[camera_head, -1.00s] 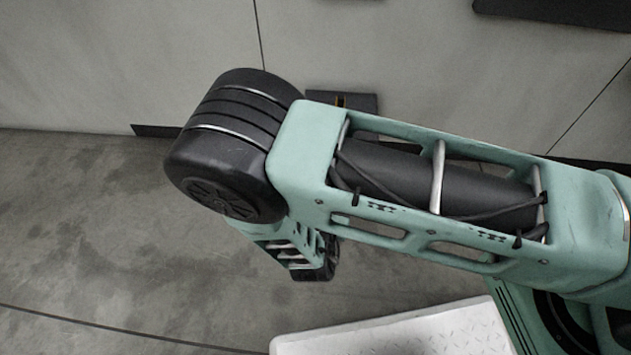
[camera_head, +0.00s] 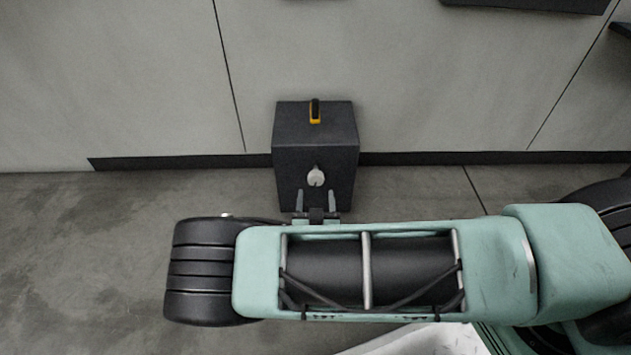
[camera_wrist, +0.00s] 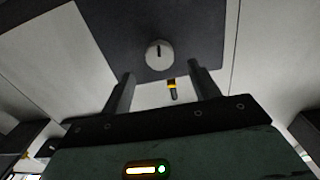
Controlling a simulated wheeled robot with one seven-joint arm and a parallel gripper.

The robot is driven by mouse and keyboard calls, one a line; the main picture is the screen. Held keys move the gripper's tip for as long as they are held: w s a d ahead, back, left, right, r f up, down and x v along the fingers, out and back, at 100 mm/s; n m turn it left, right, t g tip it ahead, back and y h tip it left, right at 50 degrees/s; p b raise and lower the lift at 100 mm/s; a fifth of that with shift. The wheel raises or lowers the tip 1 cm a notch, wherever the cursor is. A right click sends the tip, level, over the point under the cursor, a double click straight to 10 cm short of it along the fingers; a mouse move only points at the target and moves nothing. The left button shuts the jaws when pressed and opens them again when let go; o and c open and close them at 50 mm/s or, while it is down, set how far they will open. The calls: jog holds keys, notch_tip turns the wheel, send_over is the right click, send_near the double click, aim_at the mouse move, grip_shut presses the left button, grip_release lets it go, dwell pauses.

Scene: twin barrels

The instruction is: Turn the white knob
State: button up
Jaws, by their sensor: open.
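The white knob (camera_head: 316,177) is on the front face of a dark grey box (camera_head: 287,157) that stands against the wall. In the wrist view the round knob (camera_wrist: 159,55) shows a dark line running up and down across its face. My gripper (camera_head: 315,194) is in front of the box, just below the knob in the head view. In the wrist view its two fingers (camera_wrist: 160,70) are apart with nothing between them. The knob appears beyond the fingertips, roughly centred between them. My gripper's body is partly hidden behind my arm in the head view.
A black and yellow handle-like piece (camera_head: 315,112) is on the box's top. The grey wall (camera_head: 150,80) rises behind, with a dark skirting strip (camera_head: 430,158) along its foot. Concrete floor (camera_head: 80,240) is clear left of the box.

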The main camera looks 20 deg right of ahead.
aim_at(316, 182)
jog(key=b+x, duration=0.2)
jog(key=x, duration=0.5)
jog(key=shift+w+f+b, duration=0.15)
jog(key=shift+b, duration=0.25)
jog(key=shift+w+d, duration=0.25)
jog(key=shift+w, duration=0.25)
jog(key=c, duration=1)
